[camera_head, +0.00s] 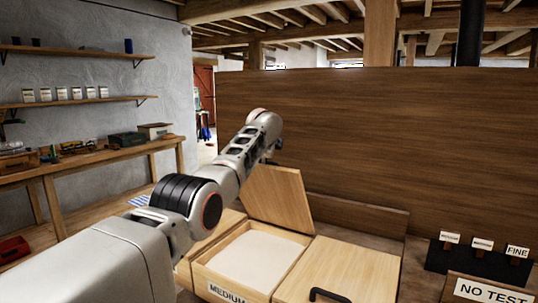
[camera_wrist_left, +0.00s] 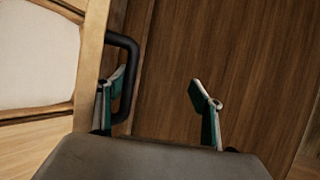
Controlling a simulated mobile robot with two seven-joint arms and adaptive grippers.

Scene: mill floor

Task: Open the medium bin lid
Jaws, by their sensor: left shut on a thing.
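The medium bin (camera_head: 222,278) is a pale wooden box with a MEDIUM label on its front and pale, flour-like contents (camera_head: 255,250). Its wooden lid (camera_head: 278,195) stands raised at the back, steeply tilted, uncovering the contents. My left arm reaches over the bin to the lid's top; the fingertips are hidden in the head view. My right gripper is out of view.
A closed bin lid (camera_head: 345,268) with a black handle (camera_head: 328,295) is at the right. A tall wooden panel (camera_head: 400,140) stands behind the bins. Small label cards on a dark stand (camera_head: 478,262) and a NO TEST sign (camera_head: 490,291) are further right.

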